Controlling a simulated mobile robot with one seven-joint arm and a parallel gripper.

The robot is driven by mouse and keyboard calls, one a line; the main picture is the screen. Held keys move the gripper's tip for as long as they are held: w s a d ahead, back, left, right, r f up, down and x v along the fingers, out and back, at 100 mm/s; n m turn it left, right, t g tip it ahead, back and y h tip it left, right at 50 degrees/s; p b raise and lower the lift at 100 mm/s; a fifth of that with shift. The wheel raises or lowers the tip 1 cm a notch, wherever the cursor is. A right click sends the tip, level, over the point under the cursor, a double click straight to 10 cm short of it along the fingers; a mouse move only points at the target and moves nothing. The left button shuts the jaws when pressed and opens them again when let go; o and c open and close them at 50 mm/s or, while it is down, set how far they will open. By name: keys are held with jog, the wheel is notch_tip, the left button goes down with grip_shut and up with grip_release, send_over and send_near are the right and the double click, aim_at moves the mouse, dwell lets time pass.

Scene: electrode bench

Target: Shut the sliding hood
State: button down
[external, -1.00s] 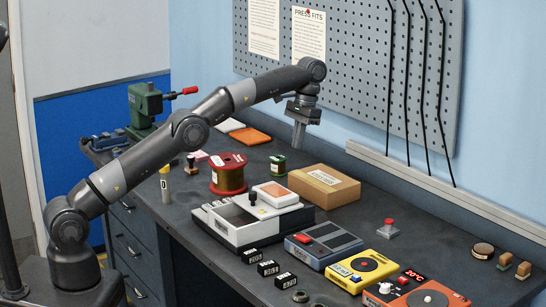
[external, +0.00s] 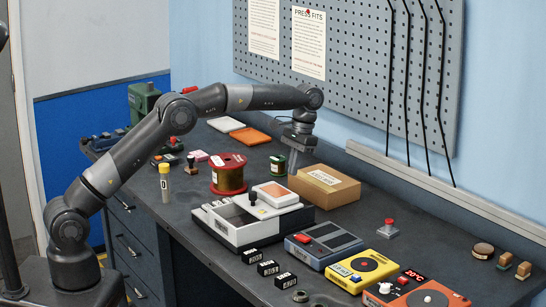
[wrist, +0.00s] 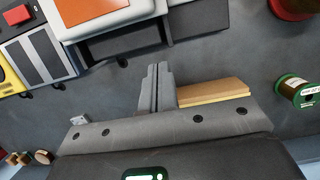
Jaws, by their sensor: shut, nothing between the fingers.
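The white device (external: 237,236) with dark trim stands mid-bench. Its tray on the left looks open and empty. The sliding hood (external: 275,194), white with an orange-pink top panel, sits over its right rear part. A black knob (external: 253,198) stands upright at the hood's left. In the wrist view the hood (wrist: 95,14) shows at the top, left of centre. My gripper (external: 292,172) is shut and empty, pointing down behind the hood and left of the cardboard box. In the wrist view its closed fingers (wrist: 158,72) appear apart from the hood.
The cardboard box (external: 322,187) stands close to my gripper's right. A green spool (external: 278,165) and a large red-flanged spool (external: 228,177) stand to the left. Blue (external: 324,248) and yellow (external: 362,270) devices sit to the front right. Small black blocks (external: 268,268) lie in front.

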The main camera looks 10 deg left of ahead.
aim_at(255, 187)
jog(key=shift+s+a+f, duration=0.6)
jog(key=shift+s+a, duration=0.25)
jog(key=shift+s+a+f, duration=0.6)
jog(key=shift+s+a, duration=0.2)
jog(key=s+a, duration=0.5)
jog(key=shift+s+a, duration=0.3)
jog(key=shift+a, duration=0.05)
jog(key=shift+s+a, duration=0.35)
jog(key=shift+s, duration=0.05)
jog(key=shift+f, duration=0.1)
